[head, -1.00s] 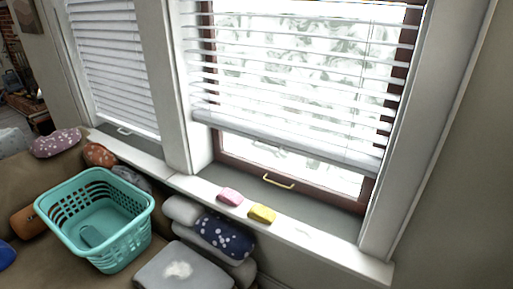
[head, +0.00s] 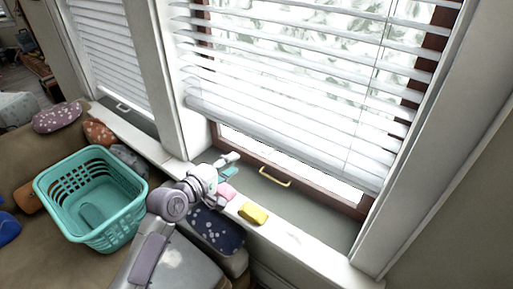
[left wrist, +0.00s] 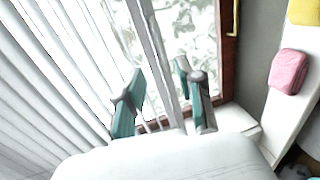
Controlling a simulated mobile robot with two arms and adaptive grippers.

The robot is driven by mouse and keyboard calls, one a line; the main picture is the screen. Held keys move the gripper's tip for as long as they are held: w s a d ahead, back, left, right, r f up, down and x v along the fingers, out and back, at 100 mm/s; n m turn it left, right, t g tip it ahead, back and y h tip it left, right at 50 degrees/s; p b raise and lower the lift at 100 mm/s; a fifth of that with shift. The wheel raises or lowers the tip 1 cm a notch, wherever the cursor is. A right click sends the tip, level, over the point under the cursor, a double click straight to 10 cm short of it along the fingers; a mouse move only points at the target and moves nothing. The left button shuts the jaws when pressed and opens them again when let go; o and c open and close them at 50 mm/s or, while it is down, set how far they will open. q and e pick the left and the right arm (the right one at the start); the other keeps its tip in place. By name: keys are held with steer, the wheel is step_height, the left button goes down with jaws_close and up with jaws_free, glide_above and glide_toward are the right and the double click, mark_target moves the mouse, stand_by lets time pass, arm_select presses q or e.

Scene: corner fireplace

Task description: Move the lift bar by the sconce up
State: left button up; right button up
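The near window's blind ends in a thick white bottom bar (head: 298,151), tilted in the head view. The far-left window has a similar blind (head: 108,55). No sconce is in view, so I cannot tell which bar is beside it. My left gripper (head: 228,165) is over the sill, just below the near bar's left part. In the left wrist view its two teal-and-grey fingers (left wrist: 164,95) are apart. The white bar (left wrist: 160,45) runs between them in that picture; contact cannot be told. My right gripper is not in view.
A brass handle (head: 275,177) is on the near window's lower frame. A pink block (head: 227,191) and a yellow block (head: 253,213) lie on the sill. A teal basket (head: 92,200) stands at left, with cushions around it. A white post (head: 160,75) separates the windows.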

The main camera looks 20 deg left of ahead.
mark_target(257, 148)
arm_select(q)
steer(key=x, duration=1.2)
steer(key=shift+w+d+f+p, duration=0.1)
steer(key=shift+w+f+p, duration=0.05)
steer(key=shift+w+p, duration=0.2)
jaws_close()
